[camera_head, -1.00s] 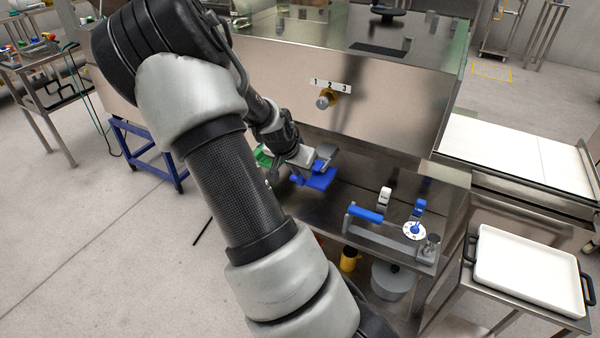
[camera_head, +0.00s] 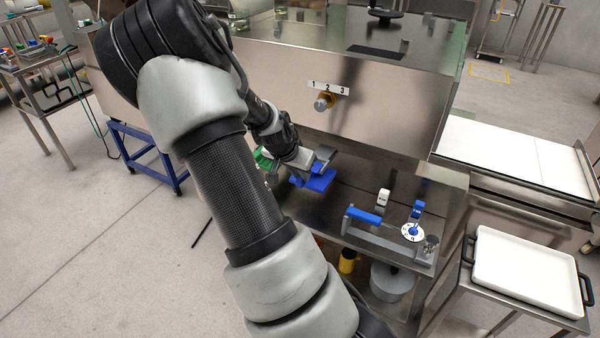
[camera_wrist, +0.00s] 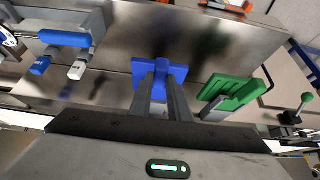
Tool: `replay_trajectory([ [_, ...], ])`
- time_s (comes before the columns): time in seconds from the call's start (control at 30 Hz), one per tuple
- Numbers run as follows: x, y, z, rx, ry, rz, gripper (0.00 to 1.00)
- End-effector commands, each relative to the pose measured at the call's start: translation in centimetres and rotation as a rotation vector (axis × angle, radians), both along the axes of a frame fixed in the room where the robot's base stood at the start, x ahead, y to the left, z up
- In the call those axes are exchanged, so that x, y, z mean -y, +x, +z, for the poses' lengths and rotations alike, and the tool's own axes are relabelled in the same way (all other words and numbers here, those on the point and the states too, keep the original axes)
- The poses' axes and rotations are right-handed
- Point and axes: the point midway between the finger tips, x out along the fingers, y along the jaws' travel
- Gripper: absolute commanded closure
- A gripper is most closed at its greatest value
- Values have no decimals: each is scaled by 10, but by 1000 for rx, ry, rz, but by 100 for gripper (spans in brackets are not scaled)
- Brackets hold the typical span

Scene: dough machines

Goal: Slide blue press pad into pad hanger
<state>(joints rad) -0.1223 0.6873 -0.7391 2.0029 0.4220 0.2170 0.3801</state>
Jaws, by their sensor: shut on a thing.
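The blue press pad (camera_head: 320,181) is in my gripper in front of the steel machine, just above or at the steel shelf; contact with the shelf cannot be told. In the wrist view the blue press pad (camera_wrist: 160,66) shows its raised grip between my two dark fingers. My gripper (camera_wrist: 162,78) is shut on that grip. A green pad (camera_wrist: 234,90) is right of it in the wrist view, with a grey block against it; its edge shows in the head view (camera_head: 262,158). I cannot clearly make out the pad hanger.
A blue-handled lever (camera_head: 364,216) with a numbered dial (camera_head: 413,232) stands on the shelf to the right. A white tray (camera_head: 530,271) is on a stand at far right. Bare shelf lies between pad and lever.

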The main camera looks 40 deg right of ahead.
Motion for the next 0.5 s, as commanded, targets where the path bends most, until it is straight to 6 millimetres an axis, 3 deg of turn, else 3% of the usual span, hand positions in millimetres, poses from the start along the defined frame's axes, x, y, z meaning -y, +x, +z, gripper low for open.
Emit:
replay_trajectory([
  [0.5, 5, 3, 0, 1, -1, 1, 100],
])
